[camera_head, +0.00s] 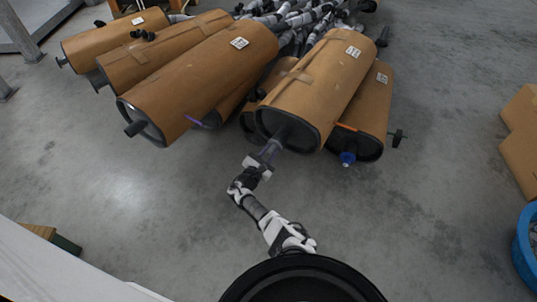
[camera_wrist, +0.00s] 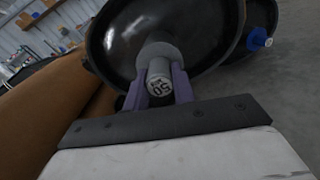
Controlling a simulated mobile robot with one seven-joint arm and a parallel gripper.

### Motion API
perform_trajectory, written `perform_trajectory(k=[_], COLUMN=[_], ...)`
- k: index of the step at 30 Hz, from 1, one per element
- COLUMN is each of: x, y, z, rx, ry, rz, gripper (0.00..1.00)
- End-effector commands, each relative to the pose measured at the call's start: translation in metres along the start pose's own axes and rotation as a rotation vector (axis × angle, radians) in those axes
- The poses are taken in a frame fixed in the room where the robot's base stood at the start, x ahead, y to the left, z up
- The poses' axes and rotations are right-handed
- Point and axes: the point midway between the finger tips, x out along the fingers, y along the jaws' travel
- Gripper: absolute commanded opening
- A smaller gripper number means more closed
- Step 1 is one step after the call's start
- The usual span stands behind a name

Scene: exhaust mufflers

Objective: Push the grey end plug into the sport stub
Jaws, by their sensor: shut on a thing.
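My gripper (camera_head: 269,153) is in front of the central brown-wrapped muffler, at its black end cap. In the wrist view its two purple fingers (camera_wrist: 159,89) are shut on the grey end plug (camera_wrist: 159,75), which has a dark printed mark on its near face. The sport stub (camera_head: 291,137), a dark grey pipe, sticks out of the end cap. In the wrist view the stub (camera_wrist: 153,53) is right behind the plug, and they look in line. Their meeting point is partly hidden, so I cannot tell how deep the plug sits. In the head view the plug cannot be made out.
A blue plug (camera_head: 347,158) sits on the muffler to the right. Other wrapped mufflers (camera_head: 200,85) lie to the left. Cardboard boxes (camera_head: 522,135) and a blue bin (camera_head: 525,245) stand at the right edge. The floor in front is clear.

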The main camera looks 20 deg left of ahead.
Motion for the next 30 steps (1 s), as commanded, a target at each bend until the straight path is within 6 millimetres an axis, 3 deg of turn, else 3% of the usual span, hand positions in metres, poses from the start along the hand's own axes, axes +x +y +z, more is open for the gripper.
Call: perform_trajectory(k=[10, 11, 17, 30], x=[0.0087, 0.0089, 0.0085, 0.0083], y=[0.0000, 0.0002, 0.0002, 0.0003], z=[-0.0004, -0.0002, 0.0001, -0.0004], rx=[0.000, 0.000, 0.000, 0.000], ry=[-0.001, 0.000, 0.000, 0.000], rz=[0.000, 0.000, 0.000, 0.000], gripper=[0.03, 0.27, 0.51, 0.51])
